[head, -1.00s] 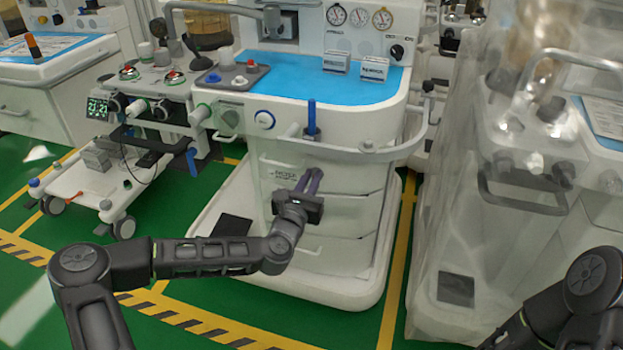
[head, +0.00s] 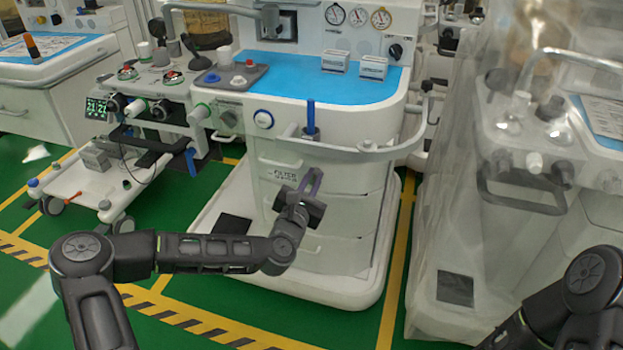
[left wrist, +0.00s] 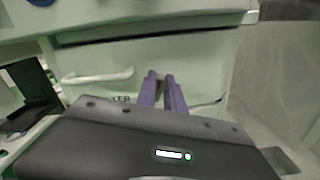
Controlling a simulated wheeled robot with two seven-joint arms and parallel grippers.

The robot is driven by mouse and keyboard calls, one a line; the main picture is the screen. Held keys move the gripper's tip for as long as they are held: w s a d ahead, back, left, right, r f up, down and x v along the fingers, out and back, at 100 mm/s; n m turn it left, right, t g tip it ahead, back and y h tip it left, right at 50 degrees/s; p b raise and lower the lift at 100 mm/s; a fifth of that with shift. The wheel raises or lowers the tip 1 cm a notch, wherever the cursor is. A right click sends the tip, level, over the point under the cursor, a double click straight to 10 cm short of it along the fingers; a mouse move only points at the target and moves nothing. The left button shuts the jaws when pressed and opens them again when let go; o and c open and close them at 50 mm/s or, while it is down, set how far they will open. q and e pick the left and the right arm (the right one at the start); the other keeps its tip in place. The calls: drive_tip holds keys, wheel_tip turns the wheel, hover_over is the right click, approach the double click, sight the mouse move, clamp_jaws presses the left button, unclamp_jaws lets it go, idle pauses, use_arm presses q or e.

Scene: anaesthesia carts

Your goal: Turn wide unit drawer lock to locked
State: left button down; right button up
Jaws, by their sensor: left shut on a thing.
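The wide unit (head: 345,190) is the white cart with the blue top in the middle of the head view. Its drawer fronts face me. My left gripper (head: 314,174) is at the upper drawer front, with its purple fingers pointing into it. In the left wrist view, the fingers (left wrist: 161,80) are close together at the drawer face, right of a white drawer handle (left wrist: 98,77). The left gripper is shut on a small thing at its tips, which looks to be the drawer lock. The fingers mostly hide the lock, so I cannot read its position. My right gripper is out of view.
A white rail (head: 365,153) runs across the unit's front just above my left gripper. A blue upright handle (head: 310,118) stands above it. A plastic-covered cart (head: 455,230) stands close on the right. A low trolley (head: 85,185) is at left. Green floor is free in front.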

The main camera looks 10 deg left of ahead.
use_arm(q)
drive_tip(key=m, duration=0.5)
drive_tip(key=d+m+b, duration=0.1)
drive_tip(key=m, duration=0.1)
drive_tip(key=shift+f, duration=0.35)
drive_tip(key=shift+d+f+m+b, duration=0.15)
drive_tip(key=shift+m+b, duration=0.25)
drive_tip(key=shift+m, duration=0.8)
drive_tip(key=shift+a+f+m+b, duration=0.15)
drive_tip(key=shift+m+b, duration=0.25)
drive_tip(key=shift+m, duration=0.8)
drive_tip(key=shift+d+f+m+b, duration=0.15)
drive_tip(key=shift+f+m+b, duration=0.2)
drive_tip(key=shift+m, duration=0.85)
drive_tip(key=shift+r, duration=0.1)
drive_tip(key=c, duration=1.4)
unclamp_jaws()
drive_tip(key=shift+c, duration=0.2)
drive_tip(key=shift+s, duration=0.1)
